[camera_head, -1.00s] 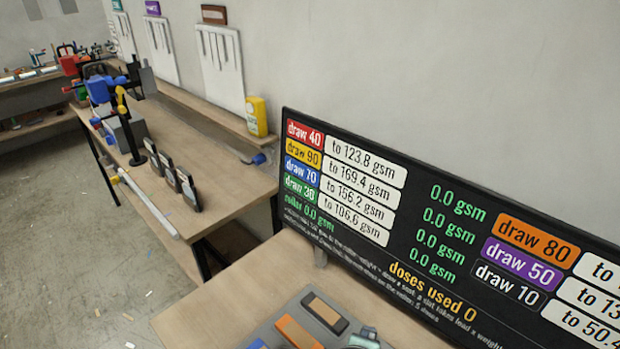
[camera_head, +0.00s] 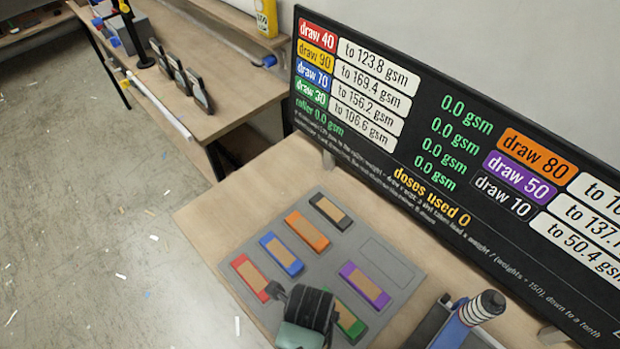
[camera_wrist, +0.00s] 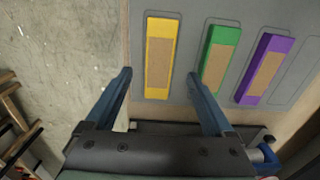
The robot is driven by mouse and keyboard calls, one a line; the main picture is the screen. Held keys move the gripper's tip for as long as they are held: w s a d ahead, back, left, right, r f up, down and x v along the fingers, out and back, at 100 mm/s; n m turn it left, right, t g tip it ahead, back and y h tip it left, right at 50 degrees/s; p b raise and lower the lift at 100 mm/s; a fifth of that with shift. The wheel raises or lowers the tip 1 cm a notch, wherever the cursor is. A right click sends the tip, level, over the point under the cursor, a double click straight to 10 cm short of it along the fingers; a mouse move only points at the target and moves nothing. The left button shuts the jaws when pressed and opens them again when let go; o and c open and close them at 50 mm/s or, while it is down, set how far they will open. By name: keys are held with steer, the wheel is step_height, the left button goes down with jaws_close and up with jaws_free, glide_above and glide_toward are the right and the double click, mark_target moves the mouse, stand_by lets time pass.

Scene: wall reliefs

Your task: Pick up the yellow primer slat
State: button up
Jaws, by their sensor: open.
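The yellow primer slat (camera_wrist: 159,60) lies flat in the grey tray (camera_wrist: 190,32) in the wrist view, with a tan panel on its top face. My gripper (camera_wrist: 158,78) is open and empty. Its two blue fingers stand apart, one to each side of the slat's lower part in the picture; I cannot tell their height above it. In the head view my dark wrist (camera_head: 308,306) covers the near part of the tray, and the yellow slat is hidden there.
Close right of the yellow slat lie a green slat (camera_wrist: 219,57) and a purple slat (camera_wrist: 265,68). Red (camera_head: 250,276), blue (camera_head: 281,254), orange (camera_head: 307,231) and black (camera_head: 330,212) slats share the tray. A blue-handled roller (camera_head: 468,316) stands right; a sign board (camera_head: 450,150) rises behind.

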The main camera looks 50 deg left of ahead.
steer(key=shift+s+d+f+p, duration=0.1)
steer(key=shift+f+p, duration=0.25)
steer(key=shift+f, duration=2.1)
jaws_close()
